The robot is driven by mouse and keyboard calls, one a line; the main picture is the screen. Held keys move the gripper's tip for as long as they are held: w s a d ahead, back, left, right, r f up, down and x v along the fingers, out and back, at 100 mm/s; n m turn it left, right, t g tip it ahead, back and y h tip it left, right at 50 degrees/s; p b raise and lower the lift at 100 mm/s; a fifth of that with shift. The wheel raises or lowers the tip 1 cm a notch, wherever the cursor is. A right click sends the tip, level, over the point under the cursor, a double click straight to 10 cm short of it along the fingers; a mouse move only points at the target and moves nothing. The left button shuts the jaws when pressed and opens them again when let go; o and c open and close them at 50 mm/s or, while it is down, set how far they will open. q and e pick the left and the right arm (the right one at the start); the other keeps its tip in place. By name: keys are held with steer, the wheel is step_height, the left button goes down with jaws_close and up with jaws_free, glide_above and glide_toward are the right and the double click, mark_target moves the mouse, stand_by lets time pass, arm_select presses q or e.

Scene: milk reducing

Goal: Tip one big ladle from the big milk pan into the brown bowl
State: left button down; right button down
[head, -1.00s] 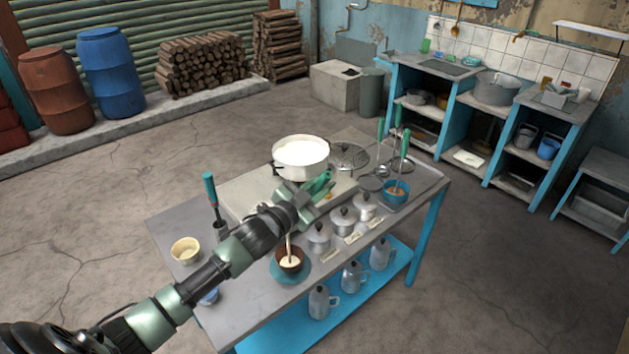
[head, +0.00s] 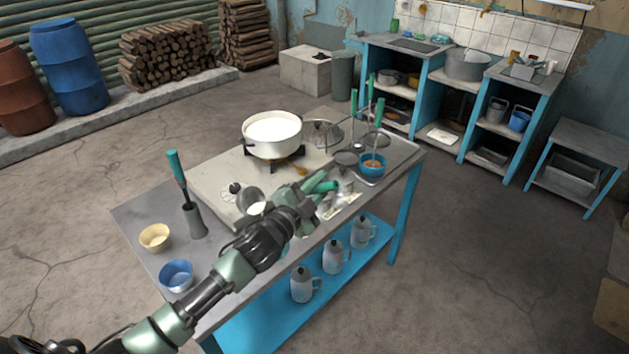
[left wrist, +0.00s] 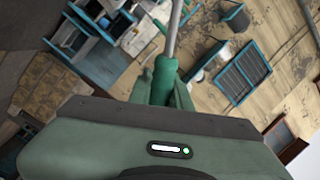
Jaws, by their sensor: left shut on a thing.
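The big milk pan (head: 272,135), white with milk in it, stands on a burner at the back of the table. My left gripper (head: 318,186) is shut on the green handle of a ladle, in front of the pan and to its right. A metal ladle cup (head: 248,197) with white in it shows left of the gripper, above the table. In the left wrist view the green handle (left wrist: 165,72) sits between the fingers, with a grey shaft running up from it. The brown bowl is hidden behind my left arm. My right gripper is not in view.
A cream bowl (head: 155,238) and a blue bowl (head: 176,275) stand at the table's left end, near a grey holder (head: 195,220) with a teal-handled tool. Metal jugs (head: 335,257) stand on the lower shelf.

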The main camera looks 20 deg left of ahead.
arm_select(q)
steer(key=d+f+m+b, duration=0.4)
steer(key=f+m+b, duration=0.2)
steer(key=f+b, duration=0.3)
step_height(320, 180, down, 3)
steer(key=shift+s+r+m, duration=0.2)
steer(key=shift+s+m, duration=0.2)
steer(key=shift+d, duration=0.1)
stand_by(0.3)
